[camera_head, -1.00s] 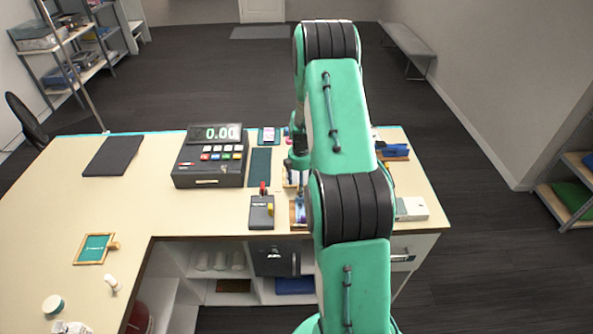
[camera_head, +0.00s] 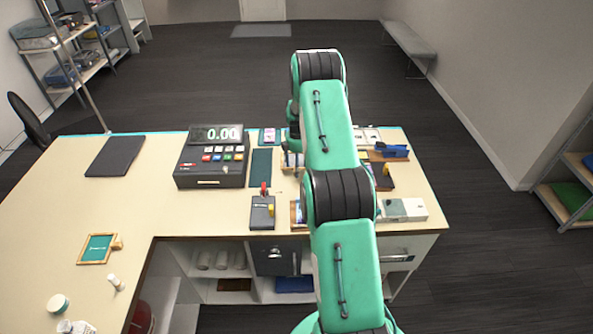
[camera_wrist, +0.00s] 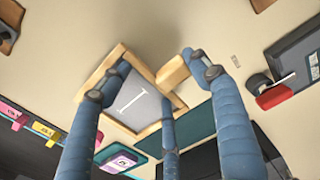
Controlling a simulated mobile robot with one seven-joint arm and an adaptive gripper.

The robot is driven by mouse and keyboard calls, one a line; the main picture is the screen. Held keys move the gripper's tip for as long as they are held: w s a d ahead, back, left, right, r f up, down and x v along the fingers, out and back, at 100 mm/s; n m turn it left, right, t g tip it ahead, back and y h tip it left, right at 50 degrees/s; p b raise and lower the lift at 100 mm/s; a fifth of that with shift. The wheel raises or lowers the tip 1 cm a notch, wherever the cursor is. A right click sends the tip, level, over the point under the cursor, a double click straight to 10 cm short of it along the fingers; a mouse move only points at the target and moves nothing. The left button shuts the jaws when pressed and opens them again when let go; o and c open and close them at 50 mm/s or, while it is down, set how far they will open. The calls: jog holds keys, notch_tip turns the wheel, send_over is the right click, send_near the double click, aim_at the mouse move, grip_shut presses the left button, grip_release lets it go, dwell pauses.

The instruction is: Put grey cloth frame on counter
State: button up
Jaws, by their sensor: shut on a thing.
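The grey cloth frame (camera_wrist: 138,104) shows in the wrist view as a small wooden frame around grey cloth with a pale line on it. A wooden block (camera_wrist: 173,73) projects from its right side. The blue fingers of my gripper (camera_wrist: 160,85) are around the frame and shut on it. I cannot tell whether the frame touches the counter below. In the head view my arm hides the frame and most of my gripper. The cream counter (camera_head: 190,212) spans the head view, and its top also shows in the wrist view (camera_wrist: 230,30).
A black cash register (camera_head: 211,160) stands left of my arm, with a teal mat (camera_head: 261,167) beside it. A card terminal (camera_head: 262,212) is near the front edge. A green-cloth wooden frame (camera_head: 98,248) lies at left. The counter's left part has free room.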

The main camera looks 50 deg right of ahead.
jog(key=shift+w+d, duration=0.35)
jog(key=shift+f, duration=0.1)
jog(key=shift+f+p, duration=0.45)
jog(key=shift+f, duration=1.25)
jog(key=shift+f, duration=0.1)
jog(key=o, duration=1.2)
jog(key=shift+o, duration=0.2)
jog(key=shift+r, duration=0.2)
notch_tip(320, 180, up, 12)
jog(key=b, duration=0.2)
